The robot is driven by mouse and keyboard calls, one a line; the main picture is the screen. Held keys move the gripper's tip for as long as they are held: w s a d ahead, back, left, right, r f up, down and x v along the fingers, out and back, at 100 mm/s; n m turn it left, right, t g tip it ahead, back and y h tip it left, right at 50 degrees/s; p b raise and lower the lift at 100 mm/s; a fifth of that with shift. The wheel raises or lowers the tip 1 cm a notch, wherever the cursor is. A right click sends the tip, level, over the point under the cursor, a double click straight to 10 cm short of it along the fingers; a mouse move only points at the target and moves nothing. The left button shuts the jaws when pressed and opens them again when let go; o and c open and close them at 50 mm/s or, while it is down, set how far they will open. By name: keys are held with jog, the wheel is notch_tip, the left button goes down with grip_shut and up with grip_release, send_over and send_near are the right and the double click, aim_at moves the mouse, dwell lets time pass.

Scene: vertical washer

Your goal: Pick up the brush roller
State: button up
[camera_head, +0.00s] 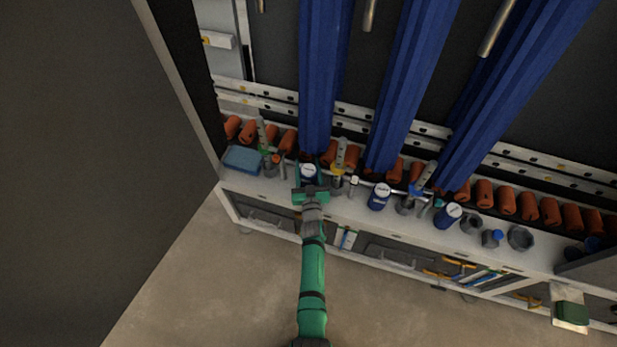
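I cannot tell for sure which thing is the brush roller. Tall blue ribbed brush columns (411,85) stand behind the bench, and a row of short orange rollers (507,202) runs along its back. My gripper (311,182) is at the bench's front edge, left of the picture's middle, at a white-lidded blue can (309,171). The can shows just beyond the green hand. The fingers are too small to tell whether they touch it or how far they are apart.
The long light bench (345,207) carries a blue box (242,159), more blue cans (379,196), grey cups (520,238) and several upright tools. A lower shelf holds tools. A large dark panel (90,150) fills the left. The floor (230,290) in front is clear.

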aim_at(308, 165)
jog(key=shift+r, duration=0.1)
jog(key=shift+r, duration=0.45)
jog(key=r, duration=0.1)
jog(key=s+r, duration=0.1)
jog(key=r, duration=0.1)
jog(key=s+r, duration=0.1)
jog(key=shift+s+d+r, duration=0.1)
jog(key=shift+s+r, duration=0.05)
jog(key=shift+r, duration=0.15)
jog(key=s+r, duration=0.2)
jog(key=shift+d+r, duration=0.1)
jog(key=shift+r, duration=0.2)
jog(key=s+d+r, duration=0.2)
jog(key=s+r, duration=0.2)
jog(key=s, duration=0.4)
jog(key=shift+m+h, duration=0.4)
jog(key=shift+h, duration=0.2)
jog(key=shift+s+a+f, duration=0.6)
jog(key=shift+s+f, duration=0.3)
jog(key=shift+f, duration=0.05)
jog(key=shift+s+a+f, duration=0.55)
jog(key=shift+s+f, duration=0.35)
